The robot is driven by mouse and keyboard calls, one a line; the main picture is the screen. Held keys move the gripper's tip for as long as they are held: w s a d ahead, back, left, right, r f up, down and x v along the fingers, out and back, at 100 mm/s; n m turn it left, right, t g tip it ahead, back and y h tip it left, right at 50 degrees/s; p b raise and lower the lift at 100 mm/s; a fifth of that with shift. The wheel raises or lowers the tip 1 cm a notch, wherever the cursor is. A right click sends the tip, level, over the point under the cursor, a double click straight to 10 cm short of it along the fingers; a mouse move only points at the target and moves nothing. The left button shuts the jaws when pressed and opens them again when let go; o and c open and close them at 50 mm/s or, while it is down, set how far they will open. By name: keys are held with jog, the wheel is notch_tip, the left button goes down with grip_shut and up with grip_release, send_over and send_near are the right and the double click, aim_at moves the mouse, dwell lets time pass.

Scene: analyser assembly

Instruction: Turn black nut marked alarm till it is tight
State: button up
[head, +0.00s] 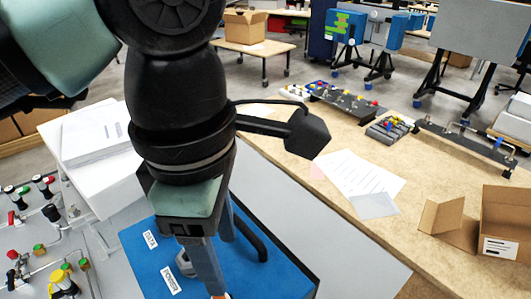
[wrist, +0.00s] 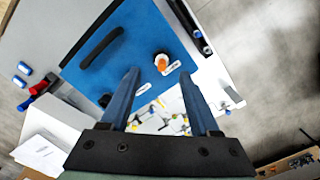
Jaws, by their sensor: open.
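The blue panel (head: 140,260) lies below my gripper (head: 218,268) and bears white labels, a black bar handle (head: 250,235) and a grey round connector (head: 184,262). The labels seem to read DATA (head: 150,239) and POWER (head: 171,279); I cannot make out one reading alarm. In the wrist view the panel also shows (wrist: 140,45), with an orange-tipped connector (wrist: 161,62) beyond my open, empty fingers (wrist: 158,78). A small dark round part (wrist: 104,100) sits near the panel's edge; I cannot tell whether it is the alarm nut. My arm hides part of the panel.
A grey board with valves and tubing (head: 50,240) is at the lower left. A long bench (head: 290,160) on the right holds papers (head: 355,175), an open cardboard box (head: 505,220) and connector boards (head: 345,105).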

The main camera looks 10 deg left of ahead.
jog(key=shift+s+a+f+y, duration=0.1)
jog(key=shift+s+a+y, duration=0.15)
jog(key=shift+a, duration=0.5)
notch_tip(320, 180, down, 13)
jog(key=b, duration=1.1)
jog(key=shift+d, duration=0.1)
grip_shut()
